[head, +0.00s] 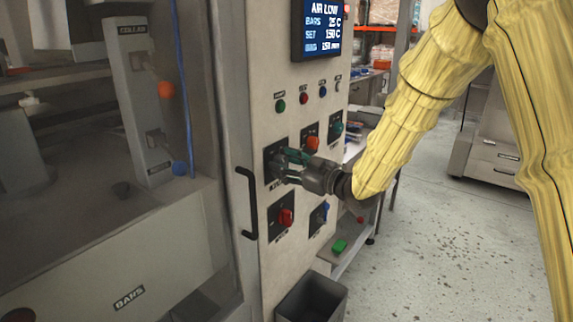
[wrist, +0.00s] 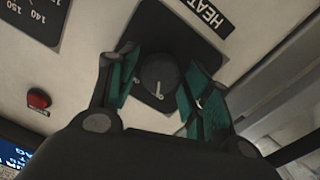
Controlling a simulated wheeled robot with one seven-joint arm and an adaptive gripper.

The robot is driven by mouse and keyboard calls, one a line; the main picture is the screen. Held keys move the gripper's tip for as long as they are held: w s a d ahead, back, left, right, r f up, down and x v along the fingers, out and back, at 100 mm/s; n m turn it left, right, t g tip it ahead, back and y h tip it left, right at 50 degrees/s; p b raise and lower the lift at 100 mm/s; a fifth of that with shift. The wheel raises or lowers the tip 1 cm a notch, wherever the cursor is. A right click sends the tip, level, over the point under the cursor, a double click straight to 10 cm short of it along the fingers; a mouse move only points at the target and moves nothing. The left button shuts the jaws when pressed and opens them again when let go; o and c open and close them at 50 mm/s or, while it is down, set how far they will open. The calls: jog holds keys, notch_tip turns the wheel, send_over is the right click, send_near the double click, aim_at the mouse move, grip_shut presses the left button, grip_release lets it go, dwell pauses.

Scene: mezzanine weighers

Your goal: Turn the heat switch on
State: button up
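The heat switch is a dark round knob (wrist: 158,78) on a black square plate, with a small pale mark on its face. The HEAT label (wrist: 208,18) is beside the plate. In the head view, the switch's black plate (head: 270,153) is at the middle left of the control panel, partly hidden by my gripper (head: 287,167). In the wrist view, my gripper's green-padded fingers (wrist: 160,92) are apart, one on each side of the knob. I cannot tell whether either pad touches it. Nothing is held clear of the panel.
A red-knobbed switch (head: 286,217) is below, with a blue one (head: 325,208) beside it. Another red knob (head: 312,142) and a teal one (head: 338,128) are close by. A black door handle (head: 247,203) sticks out at left. A dark bin (head: 312,300) stands below.

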jog(key=c, duration=0.6)
jog(key=shift+r+m+p, duration=0.1)
jog(key=shift+m+p, duration=0.3)
jog(key=shift+r+m+p, duration=0.1)
jog(key=shift+m+p, duration=0.7)
jog(key=shift+m, duration=0.2)
jog(key=m+p, duration=0.2)
jog(key=m, duration=0.1)
jog(key=shift+d+m+p, duration=0.1)
jog(key=shift+m+p, duration=0.2)
jog(key=m+p, duration=0.3)
jog(key=m, duration=0.2)
jog(key=shift+w+g, duration=0.1)
jog(key=shift+g, duration=0.2)
jog(key=shift+f+m, duration=0.2)
jog(key=shift+m, duration=0.1)
jog(key=o, duration=1)
